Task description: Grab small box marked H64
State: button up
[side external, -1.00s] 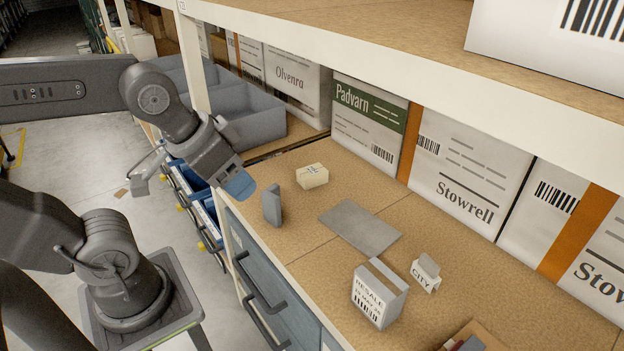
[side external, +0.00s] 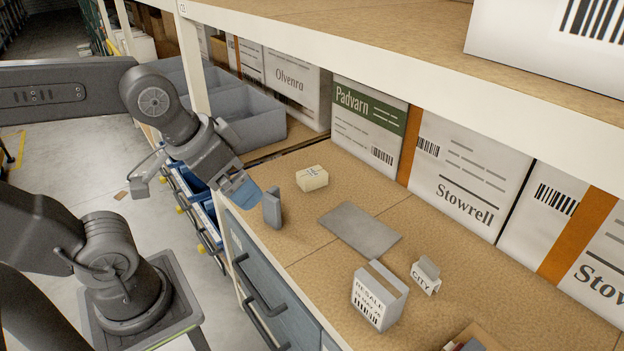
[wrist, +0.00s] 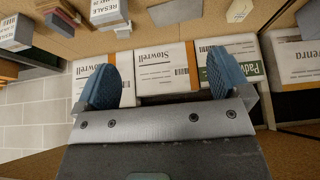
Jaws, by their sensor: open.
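A small cream box (side external: 312,179) lies on the tan shelf top (side external: 300,245), toward the back left in the side view. It has a dark mark on top, too small for me to read as H64. My gripper (side external: 243,192) is above the shelf's front edge, left of and nearer than the cream box, not touching it. In the wrist view my gripper (wrist: 164,82) has its two blue fingers wide apart with nothing between them.
Large cartons (side external: 462,178) line the back. An upper shelf (side external: 420,75) overhangs them.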

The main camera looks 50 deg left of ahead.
jog(key=shift+o, duration=0.3)
jog(key=w+a+f+m+g+h, duration=0.1)
jog(key=w+a+f+m+g, duration=0.1)
jog(key=w+a+f+m, duration=0.55)
jog(key=w+a+f+m+g+h, duration=0.15)
jog(key=w+a+m, duration=0.35)
jog(key=a, duration=0.6)
jog(key=w+a+f+m+g+h, duration=0.1)
jog(key=w+a+f+m+g, duration=0.3)
jog(key=w+a, duration=0.4)
jog(key=m+t+y, duration=0.2)
jog(key=m+y, duration=0.1)
jog(key=y, duration=0.5)
send_near(313, 173)
jog(key=x, duration=1)
jog(key=shift+a+f, duration=0.15)
jog(key=shift+f, duration=0.15)
